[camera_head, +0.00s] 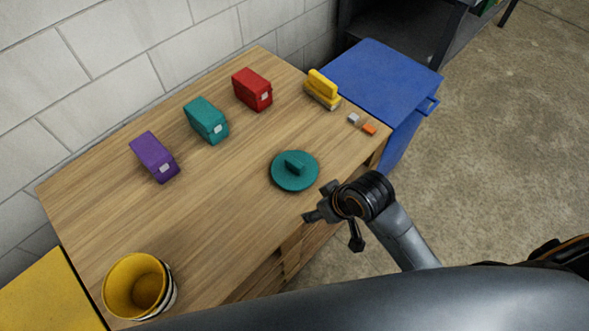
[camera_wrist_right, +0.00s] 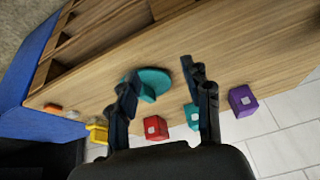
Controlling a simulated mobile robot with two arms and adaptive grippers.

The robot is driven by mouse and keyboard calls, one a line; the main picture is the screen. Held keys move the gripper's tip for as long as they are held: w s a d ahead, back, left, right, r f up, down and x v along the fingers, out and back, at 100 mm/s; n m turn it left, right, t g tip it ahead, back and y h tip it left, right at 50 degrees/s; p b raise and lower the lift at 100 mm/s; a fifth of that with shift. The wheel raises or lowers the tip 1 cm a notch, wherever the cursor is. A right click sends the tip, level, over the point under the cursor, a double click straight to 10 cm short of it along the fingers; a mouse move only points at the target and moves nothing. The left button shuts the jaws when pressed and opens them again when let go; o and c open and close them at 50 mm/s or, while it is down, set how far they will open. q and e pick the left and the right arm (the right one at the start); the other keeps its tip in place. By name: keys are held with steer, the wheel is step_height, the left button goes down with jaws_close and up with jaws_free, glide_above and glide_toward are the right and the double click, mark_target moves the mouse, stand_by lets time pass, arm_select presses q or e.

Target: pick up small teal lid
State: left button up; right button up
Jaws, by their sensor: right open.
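The small teal lid (camera_head: 295,171) is a round disc with a raised bar handle, lying flat on the wooden table near its front edge. It also shows in the right wrist view (camera_wrist_right: 152,85), partly hidden behind one finger. My right gripper (camera_head: 330,230) is open and empty, just off the table's front edge, nearer to me than the lid and apart from it. In the right wrist view its two fingers (camera_wrist_right: 160,82) stand spread, with the lid beyond them. My left gripper is not in view.
On the table (camera_head: 225,190) stand purple (camera_head: 155,157), teal (camera_head: 206,121) and red (camera_head: 252,89) boxes, a yellow block-like object (camera_head: 322,90), small grey (camera_head: 353,118) and orange (camera_head: 369,129) pieces, and a yellow bucket (camera_head: 136,287). A blue bin (camera_head: 385,75) adjoins the far right end.

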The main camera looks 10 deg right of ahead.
steer(key=w+a+r+n, duration=0.2)
steer(key=w, duration=0.5)
glide_toward(295, 162)
steer(key=shift+n+g, duration=0.3)
steer(key=shift+n, duration=0.1)
steer(key=x, duration=0.5)
steer(key=shift+a+b, duration=0.3)
steer(key=shift+b, duration=0.1)
steer(key=shift+w+d+x, duration=0.15)
steer(key=shift+x, duration=1.15)
steer(key=shift+w+d+x, duration=0.1)
steer(key=shift+d+x, duration=0.05)
steer(key=shift+x, duration=1.2)
jaws_close()
